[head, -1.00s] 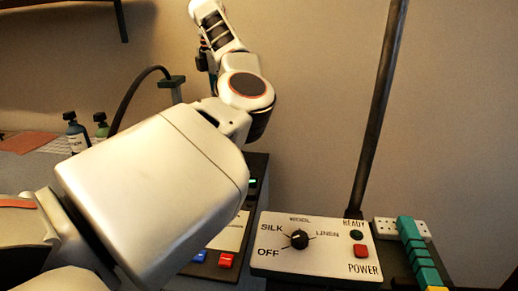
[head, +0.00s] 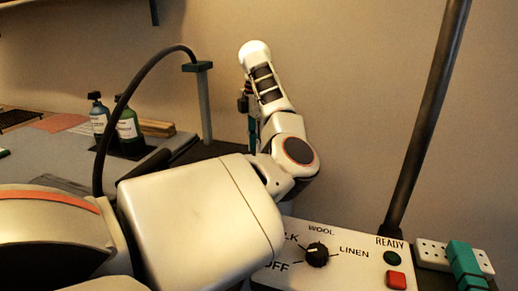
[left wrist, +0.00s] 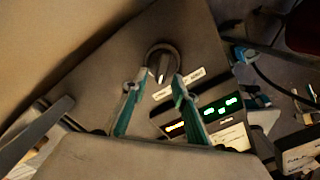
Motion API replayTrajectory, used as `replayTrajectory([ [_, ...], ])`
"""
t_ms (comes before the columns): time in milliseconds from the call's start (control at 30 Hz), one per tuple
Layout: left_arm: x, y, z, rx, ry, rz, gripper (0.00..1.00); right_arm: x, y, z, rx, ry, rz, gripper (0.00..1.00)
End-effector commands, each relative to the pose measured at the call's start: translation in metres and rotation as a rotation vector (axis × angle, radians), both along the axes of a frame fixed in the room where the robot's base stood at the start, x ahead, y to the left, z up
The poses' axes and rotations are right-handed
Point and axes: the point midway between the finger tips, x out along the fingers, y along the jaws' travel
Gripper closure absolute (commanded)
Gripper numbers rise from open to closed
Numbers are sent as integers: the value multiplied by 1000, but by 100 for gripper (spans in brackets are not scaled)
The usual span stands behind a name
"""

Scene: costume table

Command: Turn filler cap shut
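The filler cap (left wrist: 162,60), a dark round cap with a raised grip bar across it, sits on a grey-brown surface in the left wrist view. My left gripper (left wrist: 155,82) is open, its two teal fingers pointing at the cap. The cap appears just beyond and between the fingertips; I see no clear contact. In the head view my left arm reaches across the middle, and the left gripper (head: 251,122) is mostly hidden behind its wrist. The cap is hidden there. My right gripper is in neither view.
Two bottles (head: 128,128) and a curved black hose (head: 122,100) are left. A lit green display (left wrist: 222,107) lies near the cap.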

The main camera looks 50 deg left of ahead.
Motion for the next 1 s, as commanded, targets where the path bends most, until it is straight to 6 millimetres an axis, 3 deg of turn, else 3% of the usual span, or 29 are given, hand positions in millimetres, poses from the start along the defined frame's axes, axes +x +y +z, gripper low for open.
replayTrajectory([
  [267,0,0,0,0,-2,0,72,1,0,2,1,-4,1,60],
  [367,0,0,0,-1,-2,0,98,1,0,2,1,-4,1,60],
  [400,0,0,0,-1,-2,0,100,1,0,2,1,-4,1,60],
  [767,0,-1,1,-1,-2,26,100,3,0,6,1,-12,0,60],
  [1000,-1,-4,4,0,-6,144,100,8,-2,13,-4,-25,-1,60],
])
